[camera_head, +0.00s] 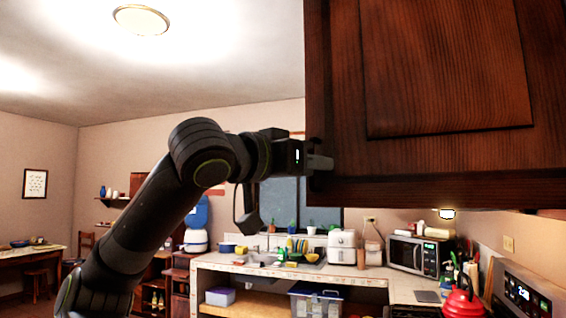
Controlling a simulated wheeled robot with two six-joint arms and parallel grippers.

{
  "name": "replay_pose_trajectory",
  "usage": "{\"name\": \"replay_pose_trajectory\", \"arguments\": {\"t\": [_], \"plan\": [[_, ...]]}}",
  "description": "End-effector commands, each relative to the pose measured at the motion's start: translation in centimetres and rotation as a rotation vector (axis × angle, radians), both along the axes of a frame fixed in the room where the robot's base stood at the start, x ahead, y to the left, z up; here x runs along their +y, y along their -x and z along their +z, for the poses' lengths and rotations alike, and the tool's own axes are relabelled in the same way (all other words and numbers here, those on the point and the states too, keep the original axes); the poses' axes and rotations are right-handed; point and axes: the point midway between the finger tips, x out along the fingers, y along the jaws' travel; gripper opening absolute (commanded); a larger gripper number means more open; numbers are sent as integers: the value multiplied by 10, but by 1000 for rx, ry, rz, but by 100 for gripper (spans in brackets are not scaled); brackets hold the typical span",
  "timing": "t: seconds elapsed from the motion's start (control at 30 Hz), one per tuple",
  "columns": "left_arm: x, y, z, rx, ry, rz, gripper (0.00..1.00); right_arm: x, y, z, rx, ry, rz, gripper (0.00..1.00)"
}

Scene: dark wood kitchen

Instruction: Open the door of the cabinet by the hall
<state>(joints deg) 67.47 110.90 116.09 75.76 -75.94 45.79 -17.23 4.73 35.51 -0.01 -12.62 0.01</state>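The dark wood cabinet door (440,80) with a raised panel fills the upper right of the head view. A dark handle (316,186) sits low by its left edge. My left gripper (319,163) comes in from the left and has its grey fingertips at the handle, overlapping it in the picture. The handle partly hides the fingers, so I cannot tell whether they are closed on it. I see no clear gap showing the door ajar. My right gripper is not in view.
Below and behind is a counter (262,268) with a sink and dishes. A microwave (414,256), a red kettle (462,302) and a stove (524,292) stand at lower right. A table (28,254) is far left. The space left of the door is open apart from my arm.

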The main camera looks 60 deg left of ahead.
Motion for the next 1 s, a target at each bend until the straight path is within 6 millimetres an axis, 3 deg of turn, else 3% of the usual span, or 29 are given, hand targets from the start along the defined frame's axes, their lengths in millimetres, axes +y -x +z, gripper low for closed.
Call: {"name": "replay_pose_trajectory", "arguments": {"t": [0.17, 0.6, 0.8, 1.0], "plan": [[-6, 28, -2, -5, -3, 4, 32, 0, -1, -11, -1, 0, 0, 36], [-29, 129, 0, -5, -1, 5, 32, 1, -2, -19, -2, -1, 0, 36], [-35, 156, 0, -3, -1, 2, 32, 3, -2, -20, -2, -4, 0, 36], [-38, 166, 0, -1, 0, -1, 32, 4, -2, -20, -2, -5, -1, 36]]}}
